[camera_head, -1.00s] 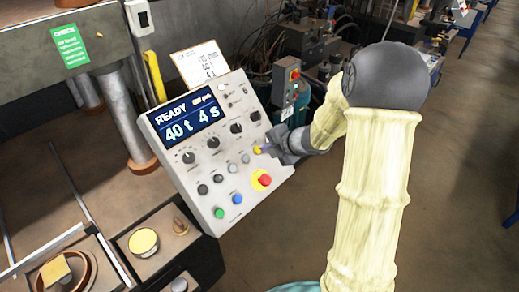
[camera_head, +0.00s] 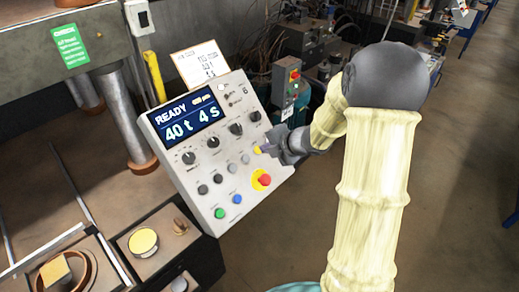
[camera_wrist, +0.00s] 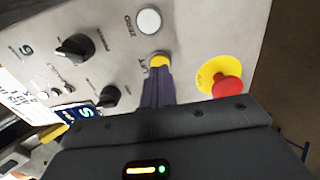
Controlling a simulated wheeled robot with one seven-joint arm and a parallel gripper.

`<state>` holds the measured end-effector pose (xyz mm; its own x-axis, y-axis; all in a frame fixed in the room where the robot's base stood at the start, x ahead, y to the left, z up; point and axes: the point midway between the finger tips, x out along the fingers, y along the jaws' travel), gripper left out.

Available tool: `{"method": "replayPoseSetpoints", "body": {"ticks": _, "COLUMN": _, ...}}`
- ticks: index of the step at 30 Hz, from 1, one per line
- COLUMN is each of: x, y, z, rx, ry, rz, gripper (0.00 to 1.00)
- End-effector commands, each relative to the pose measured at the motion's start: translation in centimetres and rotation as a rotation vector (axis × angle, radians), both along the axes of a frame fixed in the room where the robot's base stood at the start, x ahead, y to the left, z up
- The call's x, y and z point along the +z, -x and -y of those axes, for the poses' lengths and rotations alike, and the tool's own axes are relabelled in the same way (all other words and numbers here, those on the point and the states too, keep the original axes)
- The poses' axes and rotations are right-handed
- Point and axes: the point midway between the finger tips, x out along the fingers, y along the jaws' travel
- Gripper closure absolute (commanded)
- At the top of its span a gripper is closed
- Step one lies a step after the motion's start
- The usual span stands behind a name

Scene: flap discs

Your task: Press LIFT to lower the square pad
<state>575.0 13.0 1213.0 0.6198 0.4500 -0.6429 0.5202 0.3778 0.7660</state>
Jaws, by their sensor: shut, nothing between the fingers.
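The yellow LIFT button (camera_wrist: 160,60) is on the sloped grey control panel, with its label beside it in the wrist view. It also shows in the head view (camera_head: 257,150), partly beside my fingertips. My gripper (camera_wrist: 156,74) is shut and empty, its tips right at the button and covering part of it. I cannot tell whether they touch or press it. The panel screen (camera_head: 187,121) reads READY, 40 t, 4 s. A square tan block (camera_head: 54,273) sits in a round ring at the lower left; I cannot tell whether it is the square pad.
A red emergency button on a yellow base (camera_wrist: 228,88) is close to the right of my fingers. A white ZERO button (camera_wrist: 149,20) and black knobs (camera_wrist: 74,47) are nearby. Green (camera_head: 219,213) and blue (camera_head: 237,199) buttons are lower on the panel. A press column (camera_head: 124,118) stands left.

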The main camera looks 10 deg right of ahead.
Motion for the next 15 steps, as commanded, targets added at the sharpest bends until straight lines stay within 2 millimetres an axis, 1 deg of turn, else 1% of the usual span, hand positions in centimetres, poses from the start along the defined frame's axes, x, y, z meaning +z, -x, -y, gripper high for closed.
{"method": "replayPoseSetpoints", "body": {"ticks": 15, "x": -0.5, "y": -0.49, "z": -0.38, "rx": 0.001, "ry": 0.0, "rz": 0.001, "gripper": 1.0}}
